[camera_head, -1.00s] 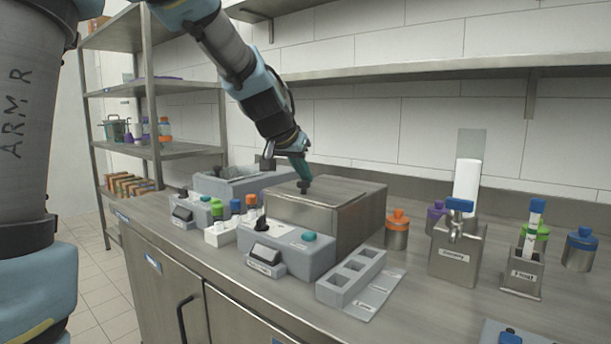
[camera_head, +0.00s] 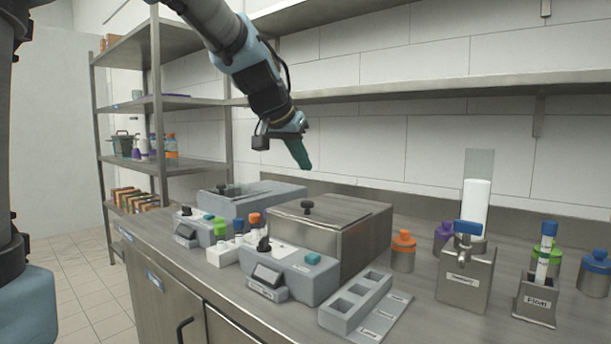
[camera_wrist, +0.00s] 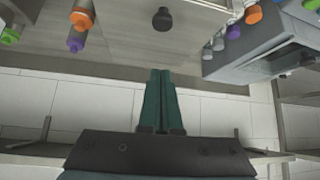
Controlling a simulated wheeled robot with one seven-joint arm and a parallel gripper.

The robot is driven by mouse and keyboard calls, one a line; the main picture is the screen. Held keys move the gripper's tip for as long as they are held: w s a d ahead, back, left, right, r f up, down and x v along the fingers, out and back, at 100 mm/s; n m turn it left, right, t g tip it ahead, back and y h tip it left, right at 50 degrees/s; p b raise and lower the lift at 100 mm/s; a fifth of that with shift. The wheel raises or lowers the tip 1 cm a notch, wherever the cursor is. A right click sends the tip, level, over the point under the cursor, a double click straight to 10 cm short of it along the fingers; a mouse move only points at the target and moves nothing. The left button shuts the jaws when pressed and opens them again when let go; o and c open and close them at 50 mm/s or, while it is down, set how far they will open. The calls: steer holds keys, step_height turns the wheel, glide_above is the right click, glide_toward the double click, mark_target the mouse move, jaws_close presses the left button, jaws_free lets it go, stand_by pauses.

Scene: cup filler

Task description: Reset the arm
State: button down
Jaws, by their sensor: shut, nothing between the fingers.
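My gripper (camera_head: 305,166) hangs in the air above the back of the counter, behind and above the steel box with a black knob (camera_head: 308,207) on its lid. Its green fingers are shut and empty; in the wrist view the closed fingers (camera_wrist: 160,74) lie side by side. The black knob also shows in the wrist view (camera_wrist: 162,18), apart from the fingertips. The steel box (camera_head: 364,240) stands closed on the counter.
A shelf (camera_head: 420,87) runs along the wall near my arm. A steel rack (camera_head: 158,110) stands at left. Grey machines (camera_head: 322,280), a slotted block (camera_head: 345,314), an orange-capped bottle (camera_head: 403,252) and a dispenser (camera_head: 465,280) crowd the counter. The air around my gripper is free.

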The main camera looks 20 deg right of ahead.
steer(key=a+f+n+g+y+p, duration=0.1)
steer(key=a+f+n+y+p, duration=0.15)
steer(key=a+f, duration=0.45)
steer(key=a+f+n+y+p, duration=0.2)
steer(key=a+f+n+p, duration=0.15)
steer(key=a, duration=0.75)
steer(key=s+a+f+n+g+y+p, duration=0.1)
steer(key=s+a+f+p, duration=0.1)
steer(key=s+a, duration=0.3)
steer(key=s+a+f+n+g+y+p, duration=0.1)
steer(key=s+a+f, duration=0.3)
steer(key=a, duration=0.4)
steer(key=shift+s+a+f+n+g+p, duration=0.3)
steer(key=shift+s+n+p, duration=0.3)
steer(key=shift+s, duration=0.3)
